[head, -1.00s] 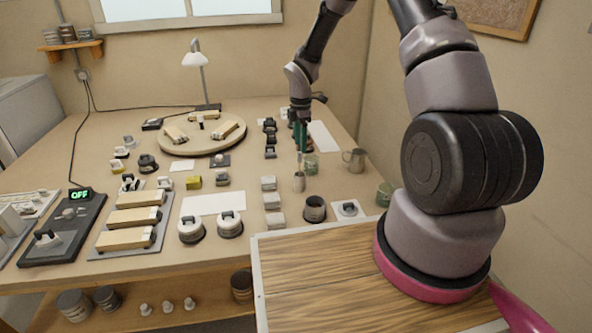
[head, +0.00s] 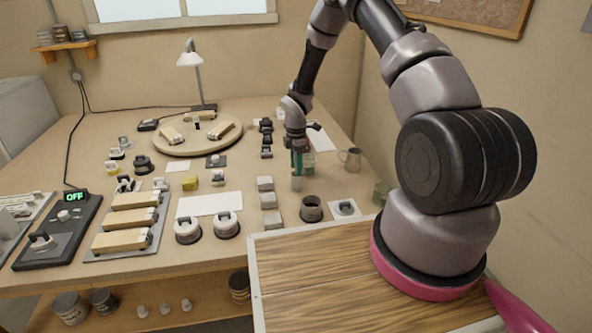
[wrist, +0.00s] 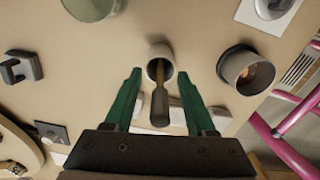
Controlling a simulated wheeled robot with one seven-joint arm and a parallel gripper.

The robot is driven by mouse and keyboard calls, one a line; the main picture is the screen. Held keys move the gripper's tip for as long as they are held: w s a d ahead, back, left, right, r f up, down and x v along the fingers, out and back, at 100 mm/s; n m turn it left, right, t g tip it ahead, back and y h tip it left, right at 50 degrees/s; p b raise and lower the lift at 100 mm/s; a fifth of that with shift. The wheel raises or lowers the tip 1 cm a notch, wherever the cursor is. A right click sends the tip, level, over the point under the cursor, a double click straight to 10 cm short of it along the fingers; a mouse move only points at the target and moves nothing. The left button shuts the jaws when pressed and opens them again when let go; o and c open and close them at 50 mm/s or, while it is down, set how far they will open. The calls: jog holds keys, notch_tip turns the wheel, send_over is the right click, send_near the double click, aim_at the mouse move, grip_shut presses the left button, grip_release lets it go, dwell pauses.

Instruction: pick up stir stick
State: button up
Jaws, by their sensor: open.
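The cup also shows in the head view (head: 296,184), under my gripper, where the stick cannot be made out. My gripper (wrist: 160,74) has green fingers and is open. In the wrist view the fingers lie on either side of the stick, with no visible contact. In the head view my gripper (head: 297,170) points down just above the cup.
A dark open pot (head: 311,209) stands in front and to the right of the cup. Small pale blocks (head: 269,201) are close to the left. A white sheet (head: 209,204) lies further left.

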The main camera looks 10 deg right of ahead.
grip_shut()
